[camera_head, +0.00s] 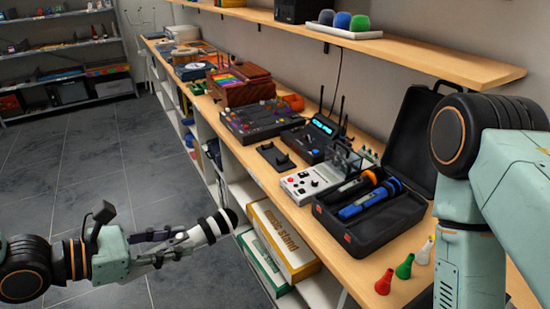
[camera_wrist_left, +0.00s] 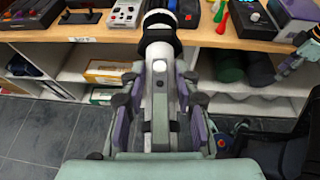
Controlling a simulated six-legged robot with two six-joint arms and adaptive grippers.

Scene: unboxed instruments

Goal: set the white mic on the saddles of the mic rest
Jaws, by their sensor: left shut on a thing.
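The white mic (camera_head: 204,232) has a black head and a dark band. My left gripper (camera_head: 180,241) is shut on its body, and the mic's head points right and slightly up, toward the bench. In the left wrist view the mic (camera_wrist_left: 159,52) stretches forward between the fingers of my left gripper (camera_wrist_left: 160,85). It is held in front of the bench, over the floor side. The mic rest (camera_head: 276,157) is a low black stand with upright saddles, empty on the bench. It also shows in the left wrist view (camera_wrist_left: 80,16). My right gripper (camera_wrist_left: 296,55) shows only partly at the right edge.
The wooden bench (camera_head: 255,150) carries a mixer (camera_head: 262,118), a white-grey device (camera_head: 311,183), an open black case (camera_head: 370,228) with orange and blue mics, and several coloured cones. Boxes (camera_head: 283,240) stand on shelves below. The floor at left is clear.

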